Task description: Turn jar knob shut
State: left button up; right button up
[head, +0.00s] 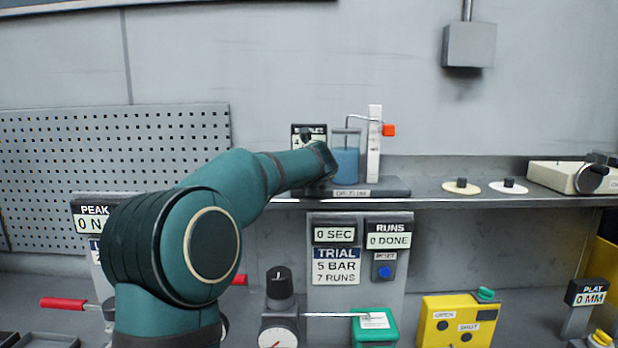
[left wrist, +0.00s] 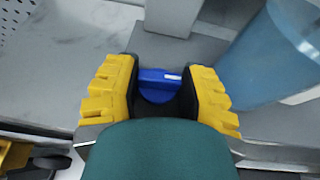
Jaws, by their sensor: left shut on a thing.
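The jar (head: 345,160) holds blue liquid and stands on a dark base (head: 385,187) on the shelf. In the left wrist view, part of what looks like its blue body (left wrist: 275,55) shows at the right. My left gripper (left wrist: 160,78) has its two yellow fingers on either side of a blue knob (left wrist: 158,76) and is shut on it. The knob's bar lies roughly crosswise between the fingers. In the head view my arm's end hides the knob and the fingers, left of the jar. My right gripper is in neither view.
Two small discs with black knobs (head: 461,186) and a pale box (head: 570,177) sit further right on the shelf. A yellow box (head: 459,320) stands below.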

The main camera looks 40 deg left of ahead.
pick_arm(q)
jog(key=shift+y, duration=0.3)
jog(key=shift+w+n, duration=0.1)
jog(key=shift+n, duration=0.3)
jog(key=shift+d+r+n+g+y+p, duration=0.1)
jog(key=shift+n+g+y+p, duration=0.5)
jog(key=shift+g, duration=0.3)
jog(key=n+g+y+p, duration=0.2)
jog(key=n+g+p, duration=0.2)
jog(key=p, duration=0.2)
jog(key=shift+w+r+n+g+p, duration=0.1)
jog(key=shift+r+n+g+p, duration=0.05)
jog(key=shift+n+g+p, duration=0.2)
jog(key=shift+f+n+g+p, duration=0.2)
jog(key=shift+n+g+p, duration=0.15)
jog(key=shift+g+p, duration=0.3)
jog(key=o, duration=0.9)
